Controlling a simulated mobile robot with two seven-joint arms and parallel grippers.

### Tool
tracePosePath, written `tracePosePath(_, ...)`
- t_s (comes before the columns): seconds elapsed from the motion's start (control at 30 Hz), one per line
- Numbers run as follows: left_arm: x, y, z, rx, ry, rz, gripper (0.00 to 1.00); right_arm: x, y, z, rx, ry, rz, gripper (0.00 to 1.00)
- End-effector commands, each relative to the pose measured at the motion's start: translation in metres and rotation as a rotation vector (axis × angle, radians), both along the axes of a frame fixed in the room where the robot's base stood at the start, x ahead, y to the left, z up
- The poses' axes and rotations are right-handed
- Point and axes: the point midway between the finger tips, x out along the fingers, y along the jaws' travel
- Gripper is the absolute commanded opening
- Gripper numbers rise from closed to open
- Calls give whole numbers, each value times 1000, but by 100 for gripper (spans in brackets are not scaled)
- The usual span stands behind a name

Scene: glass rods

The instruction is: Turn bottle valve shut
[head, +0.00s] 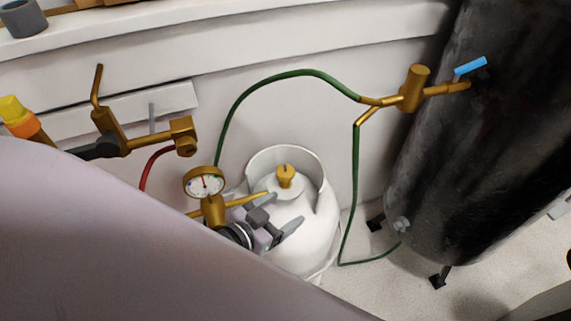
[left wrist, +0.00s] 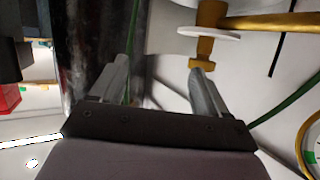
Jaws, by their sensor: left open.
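The white gas bottle (head: 313,235) stands on the floor in the middle of the head view, with a round collar around its top. Its brass valve knob (head: 286,175) sits upright inside the collar. My left gripper (head: 286,208) is open in front of the knob, over the bottle's near shoulder, apart from the knob and with nothing between its fingers. The left wrist view shows the two spread fingers (left wrist: 160,68). A brass fitting with a white disc (left wrist: 208,32) is beyond the right finger there; I cannot tell which part it is. My right gripper is not in view.
A brass regulator with a dial gauge (head: 204,182) is close left of my gripper. A green hose (head: 288,74) arches behind the bottle to a brass fitting (head: 412,88) by the dark tank (head: 470,130). A brass torch fitting (head: 112,128) is at left.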

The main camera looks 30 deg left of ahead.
Motion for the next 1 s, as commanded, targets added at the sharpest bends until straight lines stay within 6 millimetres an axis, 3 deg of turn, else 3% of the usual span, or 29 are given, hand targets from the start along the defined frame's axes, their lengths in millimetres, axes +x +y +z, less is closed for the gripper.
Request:
tracePosePath(0.17,14,-29,20,65,-177,-78,76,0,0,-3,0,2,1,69)
tracePosePath(0.4,44,-95,93,144,-589,-355,76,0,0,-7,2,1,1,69)
tracePosePath(0.6,39,-148,135,230,-870,-678,76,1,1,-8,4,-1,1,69)
tracePosePath(0.8,22,-182,139,366,-1035,-1054,76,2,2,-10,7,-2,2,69)
tracePosePath(1.0,12,-185,113,572,-1046,-1448,76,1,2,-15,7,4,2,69)
